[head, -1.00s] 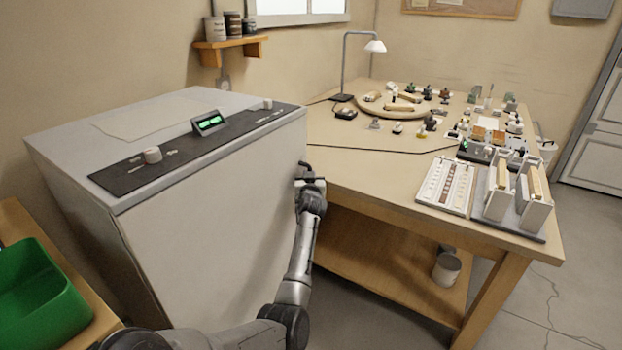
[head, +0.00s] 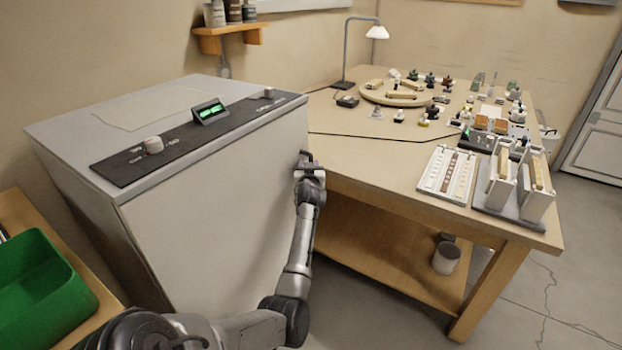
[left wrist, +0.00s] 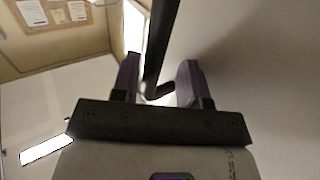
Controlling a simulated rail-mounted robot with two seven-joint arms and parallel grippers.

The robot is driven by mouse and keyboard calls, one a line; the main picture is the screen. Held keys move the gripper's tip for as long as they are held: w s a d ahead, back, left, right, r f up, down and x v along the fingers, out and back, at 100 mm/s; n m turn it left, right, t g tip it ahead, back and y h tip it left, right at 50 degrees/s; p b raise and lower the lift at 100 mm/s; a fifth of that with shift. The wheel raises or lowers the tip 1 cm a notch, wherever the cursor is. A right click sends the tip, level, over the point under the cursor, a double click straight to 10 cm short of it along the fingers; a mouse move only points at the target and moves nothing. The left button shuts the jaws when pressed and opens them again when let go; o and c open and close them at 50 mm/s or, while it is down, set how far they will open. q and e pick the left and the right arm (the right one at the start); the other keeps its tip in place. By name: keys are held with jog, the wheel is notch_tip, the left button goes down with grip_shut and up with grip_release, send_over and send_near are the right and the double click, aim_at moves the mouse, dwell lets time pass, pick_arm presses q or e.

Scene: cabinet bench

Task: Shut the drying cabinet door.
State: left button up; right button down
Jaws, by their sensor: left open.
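The drying cabinet (head: 80,125) is a grey box at the left with a dark control strip along its top front. Its pale door (head: 225,200) covers the front and looks nearly in line with the cabinet; I cannot tell whether a small gap remains. My left gripper (head: 307,164) is at the door's upper right edge, by the dark handle. In the left wrist view the dark bar handle (left wrist: 158,50) runs between the two open fingers of my left gripper (left wrist: 158,82), and the pale door face fills the right side. My right gripper is not in view.
A wooden bench (head: 400,165) with many small items stands just right of the cabinet, its edge close to my left gripper. A white-slotted rack (head: 515,190) sits at its front right. A green bin (head: 40,290) is at lower left. Floor is free at the right.

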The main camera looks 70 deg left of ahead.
pick_arm(q)
jog(key=p+v, duration=0.4)
jog(key=v, duration=0.8)
jog(key=shift+d, duration=0.45)
jog(key=shift+a, duration=0.1)
jog(key=shift+w, duration=0.1)
